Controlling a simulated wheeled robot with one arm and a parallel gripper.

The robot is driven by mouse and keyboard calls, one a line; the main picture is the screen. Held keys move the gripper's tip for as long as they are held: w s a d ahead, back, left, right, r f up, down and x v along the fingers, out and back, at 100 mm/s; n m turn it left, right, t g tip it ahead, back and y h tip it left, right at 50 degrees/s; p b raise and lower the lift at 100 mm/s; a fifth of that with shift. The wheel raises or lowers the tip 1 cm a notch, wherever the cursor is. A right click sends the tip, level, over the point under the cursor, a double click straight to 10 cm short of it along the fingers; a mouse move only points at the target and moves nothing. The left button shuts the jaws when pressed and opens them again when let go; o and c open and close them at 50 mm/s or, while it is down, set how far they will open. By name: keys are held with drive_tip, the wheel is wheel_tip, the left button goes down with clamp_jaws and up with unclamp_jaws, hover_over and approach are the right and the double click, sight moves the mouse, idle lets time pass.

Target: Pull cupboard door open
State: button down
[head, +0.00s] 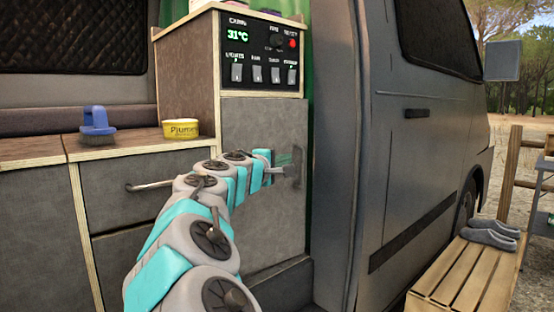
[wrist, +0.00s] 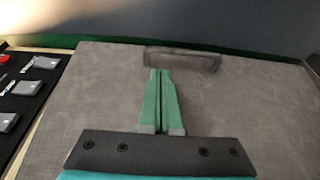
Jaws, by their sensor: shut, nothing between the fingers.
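The cupboard door (head: 247,235) is a grey panel below the control panel in the head view, and it looks closed. It fills most of the wrist view (wrist: 92,100). Its dark handle (head: 298,167) is upright near the door's right edge; in the wrist view the handle (wrist: 184,59) lies across the top middle. My gripper (head: 285,160) is at the handle, with its green fingers (wrist: 159,72) shut together and their tips just beside the handle bar. Nothing shows between the fingers. I cannot tell whether the tips touch the handle.
A control panel (head: 262,55) with switches sits above the door. A drawer (head: 150,203) with a bar handle is to the left. A blue brush (head: 97,122) and a yellow tin (head: 181,130) stand on the counter. The van's side (head: 400,180) is close on the right, and slippers lie on a slatted crate (head: 465,275).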

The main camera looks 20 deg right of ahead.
drive_tip(key=x, duration=0.6)
drive_tip(key=shift+s+d, duration=0.1)
drive_tip(key=shift+s, duration=0.05)
